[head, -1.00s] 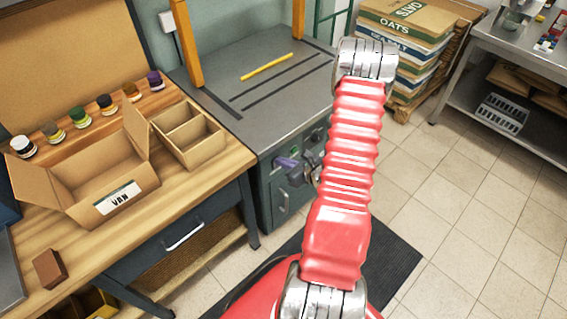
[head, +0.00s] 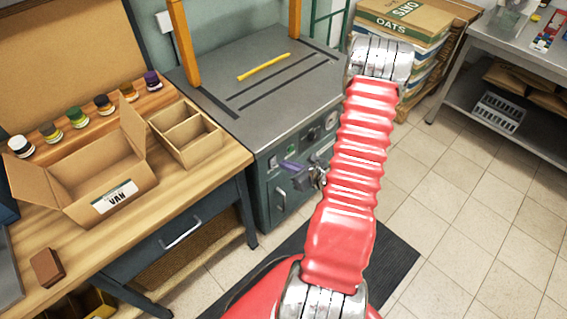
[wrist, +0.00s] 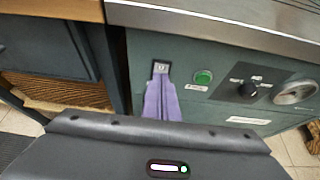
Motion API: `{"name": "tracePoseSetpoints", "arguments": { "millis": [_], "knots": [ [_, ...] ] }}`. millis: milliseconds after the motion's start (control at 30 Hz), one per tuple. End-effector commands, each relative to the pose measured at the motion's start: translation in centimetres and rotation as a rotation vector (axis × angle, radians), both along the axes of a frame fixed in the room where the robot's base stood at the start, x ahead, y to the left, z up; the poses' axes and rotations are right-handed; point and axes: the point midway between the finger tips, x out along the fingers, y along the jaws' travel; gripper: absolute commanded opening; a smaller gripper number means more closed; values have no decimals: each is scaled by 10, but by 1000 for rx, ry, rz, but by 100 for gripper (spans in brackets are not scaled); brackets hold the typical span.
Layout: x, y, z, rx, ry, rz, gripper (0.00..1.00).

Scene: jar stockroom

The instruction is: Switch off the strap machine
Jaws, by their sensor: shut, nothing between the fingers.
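The strap machine (head: 215,85) is a dark grey cabinet with a steel top and orange posts, left of my arm in the head view. Its front panel fills the upper wrist view (wrist: 225,112). A small rocker switch (wrist: 160,67) in a black frame sits there, with a green button (wrist: 203,77) to its right. My gripper (head: 287,164) is at the panel, its purple fingers (wrist: 162,88) shut and empty. Their tips are just below the switch in the wrist view; I cannot tell whether they touch it. The switch's position is unclear.
A dial knob (wrist: 248,91) and a round gauge (wrist: 294,93) lie right of the button. A wooden bench (head: 150,225) with an open carton (head: 85,180) adjoins the machine on the left. Tiled floor (head: 470,210) is clear at right.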

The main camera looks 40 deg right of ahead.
Motion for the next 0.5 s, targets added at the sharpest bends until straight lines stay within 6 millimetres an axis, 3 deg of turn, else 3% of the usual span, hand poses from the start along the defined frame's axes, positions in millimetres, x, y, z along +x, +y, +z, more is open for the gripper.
{"name": "tracePoseSetpoints", "arguments": {
  "millis": [500],
  "knots": [
    [-60,-1,51,-2,0,-1,0]
  ]
}}
